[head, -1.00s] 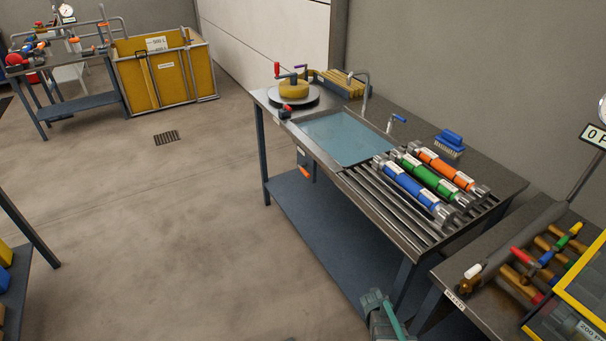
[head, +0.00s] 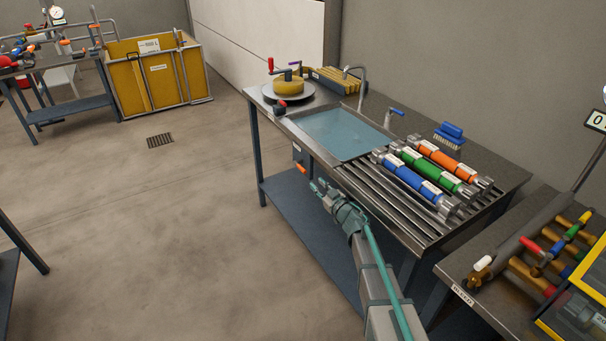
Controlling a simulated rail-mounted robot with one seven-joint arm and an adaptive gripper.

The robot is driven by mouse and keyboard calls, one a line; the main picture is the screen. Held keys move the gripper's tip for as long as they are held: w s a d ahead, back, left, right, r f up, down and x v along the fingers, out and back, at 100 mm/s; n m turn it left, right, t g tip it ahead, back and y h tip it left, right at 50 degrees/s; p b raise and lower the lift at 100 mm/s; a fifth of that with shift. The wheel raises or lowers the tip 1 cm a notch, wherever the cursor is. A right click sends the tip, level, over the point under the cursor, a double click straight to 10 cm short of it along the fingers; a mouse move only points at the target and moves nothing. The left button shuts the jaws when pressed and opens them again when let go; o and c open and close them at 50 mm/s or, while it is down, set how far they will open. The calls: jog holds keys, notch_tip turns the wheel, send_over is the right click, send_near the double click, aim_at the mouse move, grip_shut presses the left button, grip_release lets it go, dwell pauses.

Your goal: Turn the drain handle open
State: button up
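A small orange handle (head: 302,168) sits under the front edge of the wash sink (head: 345,134), just below a grey plate with a pale label; I take it for the drain handle. It slants down to the right. The sink holds bluish water. My gripper (head: 317,186) is in front of the bench, just below and right of the orange handle in the picture. Its teal-tipped fingers look spread and empty, pointing toward the handle. A small gap shows between them and the handle; the depth is hard to judge.
Blue, green and orange cylinders (head: 437,172) lie on the slatted rack right of the sink. A red-handled knob (head: 281,106) stands at the sink's left corner. A blue lower shelf (head: 300,215) runs under the bench.

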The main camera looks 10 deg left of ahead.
aim_at(306, 173)
jog(key=p+x, duration=0.1)
jog(key=x, duration=0.9)
jog(key=shift+w+a, duration=0.25)
jog(key=shift+a, duration=0.05)
jog(key=shift+r, duration=0.1)
jog(key=shift+c, duration=0.2)
grip_shut()
